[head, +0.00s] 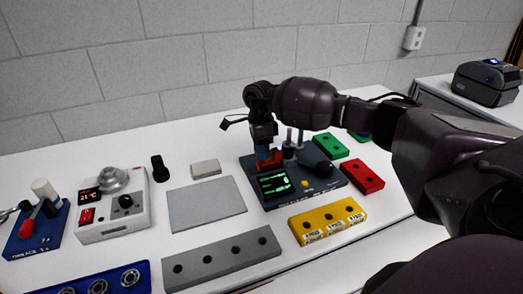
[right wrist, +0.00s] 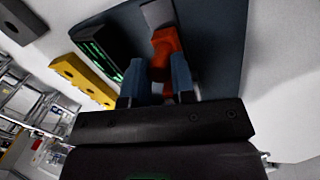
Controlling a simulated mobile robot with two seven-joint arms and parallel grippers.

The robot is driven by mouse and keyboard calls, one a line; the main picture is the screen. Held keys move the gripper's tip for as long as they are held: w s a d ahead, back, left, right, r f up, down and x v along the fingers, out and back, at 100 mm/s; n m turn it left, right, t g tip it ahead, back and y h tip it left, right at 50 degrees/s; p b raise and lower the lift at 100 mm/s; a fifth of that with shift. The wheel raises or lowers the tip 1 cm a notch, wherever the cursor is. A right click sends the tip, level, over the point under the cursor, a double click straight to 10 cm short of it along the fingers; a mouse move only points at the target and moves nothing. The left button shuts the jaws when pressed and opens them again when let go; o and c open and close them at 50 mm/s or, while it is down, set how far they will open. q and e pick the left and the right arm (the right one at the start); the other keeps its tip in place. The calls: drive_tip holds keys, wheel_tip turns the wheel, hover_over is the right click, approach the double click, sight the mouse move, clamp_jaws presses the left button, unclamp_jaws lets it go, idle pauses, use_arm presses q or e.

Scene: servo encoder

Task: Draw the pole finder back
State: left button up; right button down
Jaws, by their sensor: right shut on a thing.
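The pole finder looks to be the orange-red part (head: 269,161) on the dark blue encoder station (head: 320,187), beside its screen with green digits (head: 275,185). My right gripper (head: 263,147) reaches down from above onto this part. In the right wrist view the gripper's two blue fingers (right wrist: 157,84) stand on either side of the orange-red part (right wrist: 166,45), shut on it. A grey piece (right wrist: 158,12) adjoins its far end. The part's lower end is hidden by the fingers. My left gripper is not in view.
A yellow block (head: 327,220) with holes stands in front of the station. Red (head: 362,176) and green (head: 331,146) blocks stand to its right. A grey plate (head: 207,208) and grey holed bar (head: 222,259) lie to the left. A white heater unit (head: 113,213) stands further left.

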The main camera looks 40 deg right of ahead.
drive_tip(key=a, duration=0.3)
drive_tip(key=shift+w+a, duration=0.1)
drive_tip(key=shift+w, duration=0.3)
drive_tip(key=shift+a, duration=0.2)
drive_tip(key=c, duration=0.9)
unclamp_jaws()
drive_tip(key=shift+c, duration=0.2)
drive_tip(key=shift+w+d+r, duration=0.1)
drive_tip(key=shift+w+r, duration=0.05)
drive_tip(key=shift+r, duration=0.45)
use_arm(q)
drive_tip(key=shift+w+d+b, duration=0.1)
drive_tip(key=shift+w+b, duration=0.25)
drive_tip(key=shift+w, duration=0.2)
use_arm(e)
wheel_tip(320, 180, up, 9)
drive_tip(key=w, duration=0.1)
drive_tip(key=shift+w+d+r, duration=0.2)
drive_tip(key=shift+w+d, duration=0.15)
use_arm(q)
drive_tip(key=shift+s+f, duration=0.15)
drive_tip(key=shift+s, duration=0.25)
